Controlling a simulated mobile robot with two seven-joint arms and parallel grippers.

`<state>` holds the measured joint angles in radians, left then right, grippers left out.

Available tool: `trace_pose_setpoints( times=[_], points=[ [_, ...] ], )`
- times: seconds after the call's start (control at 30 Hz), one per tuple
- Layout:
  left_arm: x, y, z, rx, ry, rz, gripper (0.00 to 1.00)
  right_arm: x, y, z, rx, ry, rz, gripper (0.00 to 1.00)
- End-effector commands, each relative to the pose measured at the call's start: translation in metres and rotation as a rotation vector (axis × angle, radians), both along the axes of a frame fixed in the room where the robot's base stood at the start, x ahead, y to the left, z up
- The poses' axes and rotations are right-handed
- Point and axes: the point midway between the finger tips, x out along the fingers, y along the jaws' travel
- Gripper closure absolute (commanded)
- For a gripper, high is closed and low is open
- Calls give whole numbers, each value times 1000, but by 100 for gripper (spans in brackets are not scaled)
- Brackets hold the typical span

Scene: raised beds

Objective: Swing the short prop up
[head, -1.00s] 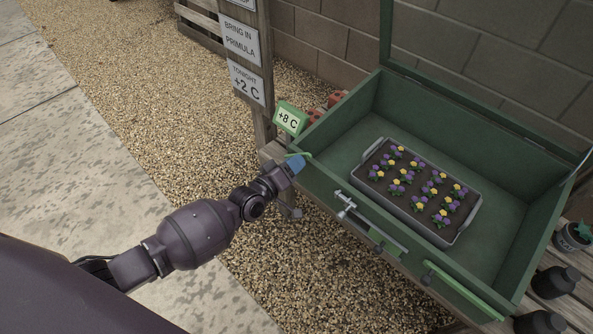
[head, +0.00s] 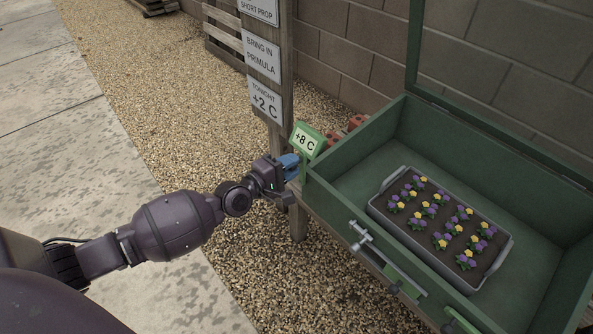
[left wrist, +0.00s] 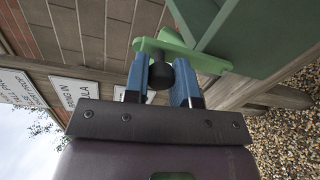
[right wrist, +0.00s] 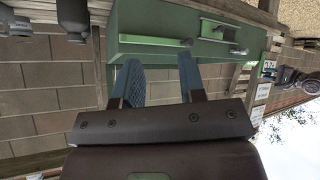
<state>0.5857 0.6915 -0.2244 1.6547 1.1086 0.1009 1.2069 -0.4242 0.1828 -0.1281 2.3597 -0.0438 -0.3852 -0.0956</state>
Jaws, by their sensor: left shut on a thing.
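My left gripper (head: 291,163) is at the near left corner of the green cold frame (head: 345,210), just below the +8 C display. In the left wrist view its blue fingers (left wrist: 164,75) are shut on a black round knob (left wrist: 158,76). The knob meets a light green bar (left wrist: 185,50) beside the frame's wall, which looks like the short prop. The head view hides the knob and bar behind the fingers. The frame's lid (head: 413,45) stands raised. My right gripper (right wrist: 160,75) is open and empty in the right wrist view; the head view does not show it.
A grey tray (head: 392,176) of purple and yellow flowers stands inside the frame. A metal T-handle (head: 362,238) is on the front wall. A wooden signpost (head: 276,130) and the +8 C display (head: 306,141) stand close to the left gripper. Gravel lies at left.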

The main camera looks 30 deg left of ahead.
Motion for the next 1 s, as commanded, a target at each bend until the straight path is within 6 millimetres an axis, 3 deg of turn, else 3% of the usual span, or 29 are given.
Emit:
trace_pose_setpoints(
  times=[0.7,0.73,0.9,1.0],
  points=[
    [2,8,-1,-74,30,2,100,1,2,0,-8,-8,7,63],
    [2,8,-1,-74,30,2,74,1,2,0,-8,-8,6,63],
    [2,8,-1,-74,28,1,50,1,2,-1,-5,-6,1,63],
    [2,7,-1,-74,28,1,50,1,2,-1,-5,-6,1,63]
  ],
)
